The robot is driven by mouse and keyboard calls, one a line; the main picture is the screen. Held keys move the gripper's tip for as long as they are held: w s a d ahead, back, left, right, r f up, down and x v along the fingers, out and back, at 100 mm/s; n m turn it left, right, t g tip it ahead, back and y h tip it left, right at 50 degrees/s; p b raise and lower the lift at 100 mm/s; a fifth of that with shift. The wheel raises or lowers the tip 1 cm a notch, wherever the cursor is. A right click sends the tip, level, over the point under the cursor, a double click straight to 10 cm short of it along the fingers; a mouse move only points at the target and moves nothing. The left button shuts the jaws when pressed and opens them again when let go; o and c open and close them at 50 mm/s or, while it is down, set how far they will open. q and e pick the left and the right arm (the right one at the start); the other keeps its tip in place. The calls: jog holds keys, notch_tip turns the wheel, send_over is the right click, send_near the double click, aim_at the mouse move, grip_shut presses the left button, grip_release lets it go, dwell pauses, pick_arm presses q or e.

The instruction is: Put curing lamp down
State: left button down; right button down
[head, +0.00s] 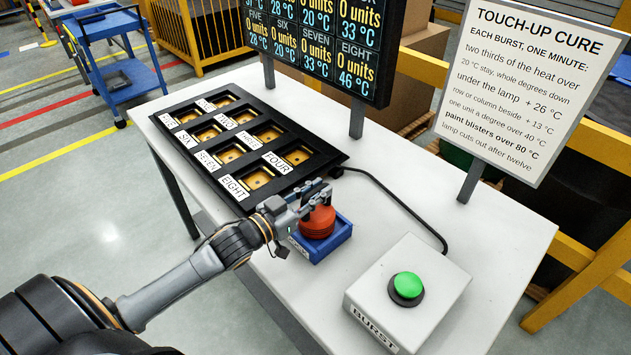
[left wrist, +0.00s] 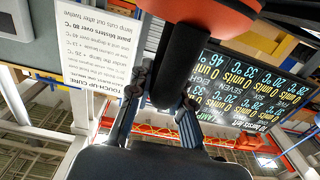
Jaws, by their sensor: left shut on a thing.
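The curing lamp (head: 317,222) has a red-orange body and a black handle. In the head view it is upright at the blue block-shaped rest (head: 334,247) on the white table; I cannot tell whether it bears fully on the rest. My left gripper (head: 316,192) is shut on the lamp's handle above the body and hides part of it. In the left wrist view, the black handle (left wrist: 182,66) runs between the fingers, with the orange body (left wrist: 205,10) at the top edge. My right gripper is in neither view.
A black tray (head: 222,181) with several labelled wells lies left of the lamp. A grey box (head: 440,283) with a green button (head: 407,286) stands at the right front, its cable running behind. The display (head: 318,45) and rule sign (head: 530,88) stand at the back.

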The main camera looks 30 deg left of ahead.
pick_arm(q)
jog(key=shift+r, duration=0.15)
jog(key=c, duration=1.2)
grip_release()
jog(key=shift+f, duration=0.25)
jog(key=shift+s, duration=0.1)
jog(key=shift+r, duration=0.1)
jog(key=shift+s+a, duration=0.15)
jog(key=shift+s, duration=0.2)
jog(key=b+v, duration=0.2)
jog(key=v, duration=0.9)
jog(key=shift+s, duration=0.1)
